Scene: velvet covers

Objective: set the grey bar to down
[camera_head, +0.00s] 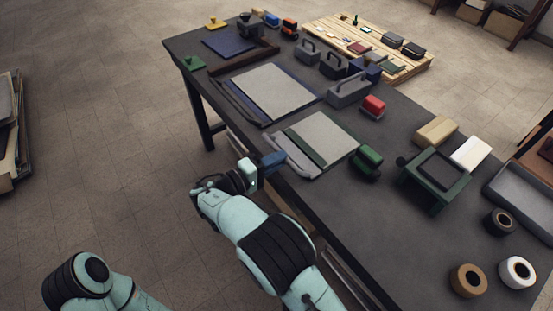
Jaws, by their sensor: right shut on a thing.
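A grey bar (298,164) runs along the near left edge of a flat board with a pale grey top (318,137) and a dark green strip, close to the table's front edge. My right gripper (274,161) reaches in from below, over the table's front edge. It is shut on the grey bar near its left part; the fingers partly hide the contact. The bar looks low, close to the board, but its exact angle is hard to tell. My left arm shows at the bottom left; its gripper is out of view.
A larger pale board (268,90) with a dark bar lies farther left. A green block (368,158) stands right of the nearer board, and a green-framed stand (437,172) farther right. Tape rolls (468,280) sit at the right.

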